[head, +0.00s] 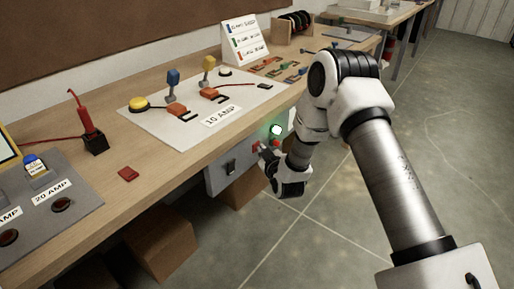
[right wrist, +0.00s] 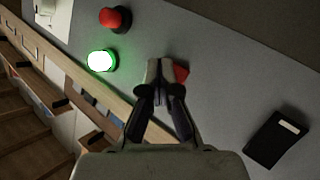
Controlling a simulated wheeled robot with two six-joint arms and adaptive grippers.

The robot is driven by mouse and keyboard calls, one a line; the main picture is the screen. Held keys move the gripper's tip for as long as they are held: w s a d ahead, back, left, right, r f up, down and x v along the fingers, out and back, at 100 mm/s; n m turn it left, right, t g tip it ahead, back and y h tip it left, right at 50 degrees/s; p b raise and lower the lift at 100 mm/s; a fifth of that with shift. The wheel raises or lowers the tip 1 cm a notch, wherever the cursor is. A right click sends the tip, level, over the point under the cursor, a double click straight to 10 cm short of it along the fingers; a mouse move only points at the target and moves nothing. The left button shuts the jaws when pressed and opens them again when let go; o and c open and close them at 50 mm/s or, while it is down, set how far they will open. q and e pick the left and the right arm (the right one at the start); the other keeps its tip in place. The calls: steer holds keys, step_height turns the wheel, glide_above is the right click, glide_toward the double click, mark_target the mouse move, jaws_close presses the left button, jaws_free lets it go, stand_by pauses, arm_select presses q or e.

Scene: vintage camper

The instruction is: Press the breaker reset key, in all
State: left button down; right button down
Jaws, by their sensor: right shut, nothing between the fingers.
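A grey panel box (head: 216,177) hangs below the front edge of the workbench. In the right wrist view its face (right wrist: 222,82) carries a red key (right wrist: 181,73), partly hidden behind my fingertips. My right gripper (head: 266,151) is in front of the panel, shut and empty. In the right wrist view its fingertips (right wrist: 164,72) overlap the red key; I cannot tell whether they touch it. A green lamp (right wrist: 102,61) glows on the panel, and it also shows in the head view (head: 276,130). My left gripper is not in view.
Near the lamp is a round red button (right wrist: 115,18). A black rocker switch (right wrist: 276,141) is on the panel's other side. The bench above holds a grey board (head: 160,125) with a yellow button (head: 139,103). A cardboard box (head: 162,245) stands below. Floor to the right is clear.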

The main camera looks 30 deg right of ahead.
steer(key=shift+s+d, duration=0.25)
steer(key=shift+s, duration=0.45)
steer(key=shift+p, duration=0.3)
steer(key=shift+s+d+p, duration=0.3)
steer(key=shift+s, duration=0.45)
steer(key=shift+s+d+p, duration=0.35)
steer(key=shift+s, duration=0.45)
steer(key=shift+s+d+p, duration=0.3)
steer(key=shift+s, duration=0.45)
